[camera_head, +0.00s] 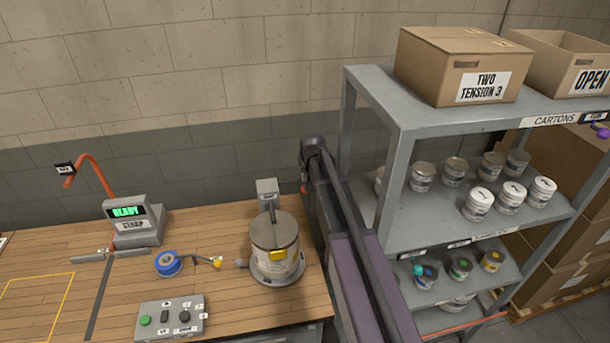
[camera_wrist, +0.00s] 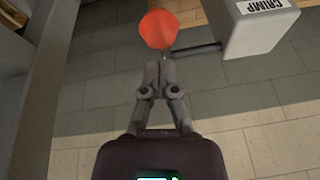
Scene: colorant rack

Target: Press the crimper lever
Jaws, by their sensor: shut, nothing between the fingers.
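The crimper (camera_wrist: 252,38) is a pale grey box marked CRIMP at the top right of the wrist view. Its lever is a thin dark rod (camera_wrist: 196,50) reaching left from the box to a round orange-red knob (camera_wrist: 158,30). My gripper (camera_wrist: 160,66) is shut and empty. Its fingertips appear just below the knob in the picture, close to the rod's left end; I cannot tell whether they touch.
A wooden bench (camera_head: 200,225) holds a lidded pot (camera_head: 276,250), a strap machine (camera_head: 132,222) reading READY, a blue reel (camera_head: 168,263) and a button box (camera_head: 170,317). A grey shelf (camera_head: 400,140) with tins and cartons (camera_head: 440,65) stands close on my arm's right.

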